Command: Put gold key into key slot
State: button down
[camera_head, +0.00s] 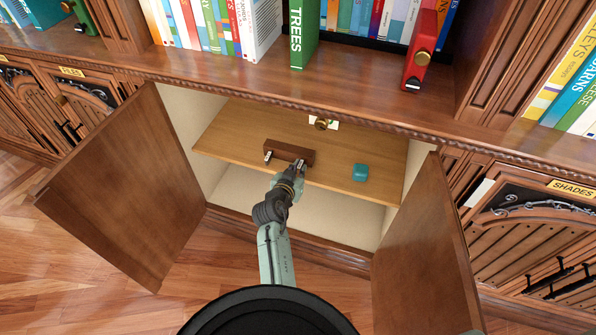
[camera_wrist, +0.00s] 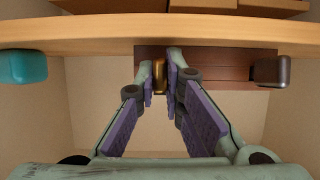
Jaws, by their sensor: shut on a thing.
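My gripper (camera_head: 298,167) reaches into the open cabinet, at the right part of a brown wooden block (camera_head: 276,149) on the shelf. In the wrist view my gripper (camera_wrist: 162,85) has its purple-padded fingers closed on a narrow gold piece, the gold key (camera_wrist: 159,74). The key is right at the face of the block (camera_wrist: 215,62); I cannot tell whether it touches or sits in it. A dark metallic key-like piece (camera_wrist: 271,71) sits at the block's other end. A round brass piece on a white plate (camera_head: 322,123) is behind the block; whether it is the key slot is unclear.
A teal box (camera_head: 360,172) is on the shelf (camera_head: 235,140), right of the block. Open cabinet doors stand at left (camera_head: 125,190) and right (camera_head: 425,245) of my arm. The shelf edge lies close under my gripper.

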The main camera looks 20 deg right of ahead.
jog(key=c, duration=1.6)
grip_release()
jog(key=v, duration=1.2)
